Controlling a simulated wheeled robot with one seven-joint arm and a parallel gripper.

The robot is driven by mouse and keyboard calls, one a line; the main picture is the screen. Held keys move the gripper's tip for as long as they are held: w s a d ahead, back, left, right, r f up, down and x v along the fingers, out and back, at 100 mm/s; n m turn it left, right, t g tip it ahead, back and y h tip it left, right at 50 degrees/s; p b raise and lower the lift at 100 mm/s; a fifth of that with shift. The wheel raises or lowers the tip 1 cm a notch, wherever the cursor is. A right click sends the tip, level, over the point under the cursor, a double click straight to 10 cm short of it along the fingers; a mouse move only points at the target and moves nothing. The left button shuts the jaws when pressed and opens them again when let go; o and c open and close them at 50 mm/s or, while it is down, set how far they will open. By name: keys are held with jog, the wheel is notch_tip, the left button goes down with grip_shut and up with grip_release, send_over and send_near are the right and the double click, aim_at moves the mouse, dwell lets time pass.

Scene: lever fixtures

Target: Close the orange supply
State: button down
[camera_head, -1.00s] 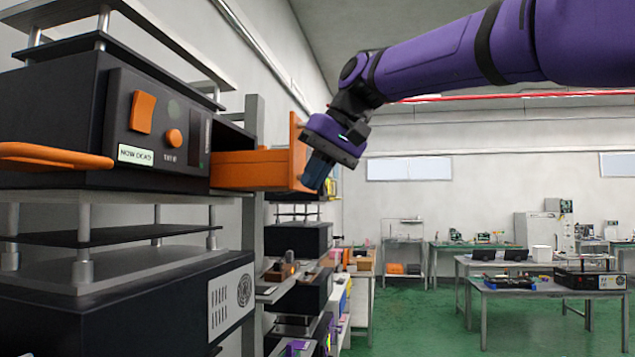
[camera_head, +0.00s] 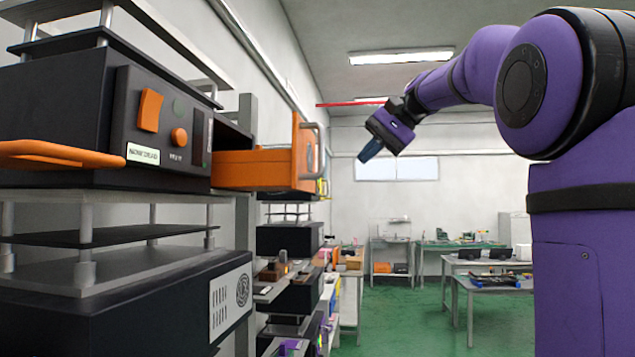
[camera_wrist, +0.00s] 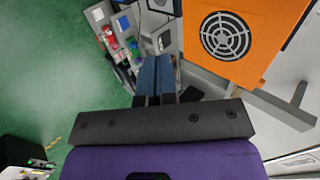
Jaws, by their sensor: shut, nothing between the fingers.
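The orange supply (camera_head: 252,170) is a drawer-like box sticking out to the right from its dark slot in the rack, in the head view. Its upright orange front panel (camera_head: 302,155) has a grey bar handle (camera_head: 320,150). In the wrist view, an orange panel with a round fan grille (camera_wrist: 225,35) shows at the upper right. My gripper (camera_head: 364,158) is shut and empty, to the right of the front panel and apart from it in the picture. Its dark blue fingers (camera_wrist: 155,75) are together in the wrist view, left of the orange panel.
A black unit (camera_head: 85,130) with an orange handle (camera_head: 55,155) and orange buttons stands at the left. More rack shelves with units (camera_head: 290,238) lie below the orange supply. Grey tables (camera_head: 480,285) stand at the back right. Green floor between is free.

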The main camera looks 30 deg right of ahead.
jog(key=w+a+f, duration=0.5)
jog(key=w+a, duration=0.2)
jog(key=w, duration=0.1)
jog(key=shift+f, duration=0.25)
dwell(0.5)
jog(key=w+a, duration=0.3)
jog(key=a, duration=0.1)
jog(key=w+a, duration=0.7)
jog(key=a, duration=0.1)
jog(key=shift+w+a, duration=0.25)
jog(key=shift+a, duration=0.1)
jog(key=shift+r+y, duration=0.1)
jog(key=shift+y, duration=0.2)
